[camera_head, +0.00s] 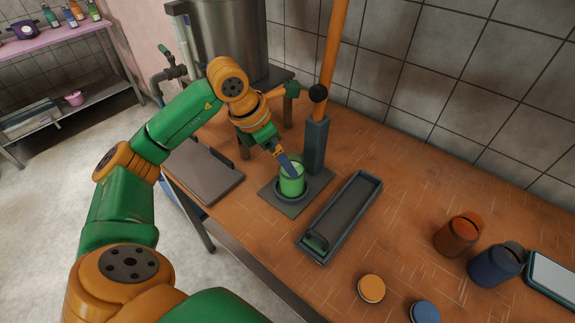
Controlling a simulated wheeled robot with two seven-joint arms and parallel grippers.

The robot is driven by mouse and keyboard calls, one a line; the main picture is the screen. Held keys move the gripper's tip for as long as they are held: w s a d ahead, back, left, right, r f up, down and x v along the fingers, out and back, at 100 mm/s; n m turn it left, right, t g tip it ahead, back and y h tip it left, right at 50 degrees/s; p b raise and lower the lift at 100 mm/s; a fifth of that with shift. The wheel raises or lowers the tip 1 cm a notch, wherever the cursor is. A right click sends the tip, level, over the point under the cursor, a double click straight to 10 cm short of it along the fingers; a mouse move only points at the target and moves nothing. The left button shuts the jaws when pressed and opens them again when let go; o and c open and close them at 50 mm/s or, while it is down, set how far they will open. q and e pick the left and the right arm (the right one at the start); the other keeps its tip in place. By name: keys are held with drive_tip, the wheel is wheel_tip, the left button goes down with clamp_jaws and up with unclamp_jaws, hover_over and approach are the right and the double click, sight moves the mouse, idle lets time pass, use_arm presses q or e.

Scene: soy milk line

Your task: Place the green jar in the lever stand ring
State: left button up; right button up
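The green jar (292,186) stands upright at the lever stand, its lower end within or just above the dark ring (281,201) on the stand's base plate. I cannot tell whether it is fully seated. The lever stand (316,146) has a grey post and a long orange lever (333,45). My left gripper (290,171) reaches down from the upper left to the jar's top. One blue-grey finger shows against the jar's rim; the other is hidden, so its grip is unclear. My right gripper is not in view.
A dark narrow tray (372,186) lies right of the stand. A grey plate (202,170) lies left. An orange-red jar (456,236), a blue jar (492,266), an orange lid (371,288) and a blue lid (425,312) are at right. A metal tank (228,38) stands behind.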

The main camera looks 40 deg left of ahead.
use_arm(q)
drive_tip(key=v, duration=0.6)
drive_tip(key=shift+r, duration=0.3)
drive_tip(key=shift+s+a, duration=0.1)
drive_tip(key=shift+s, duration=0.05)
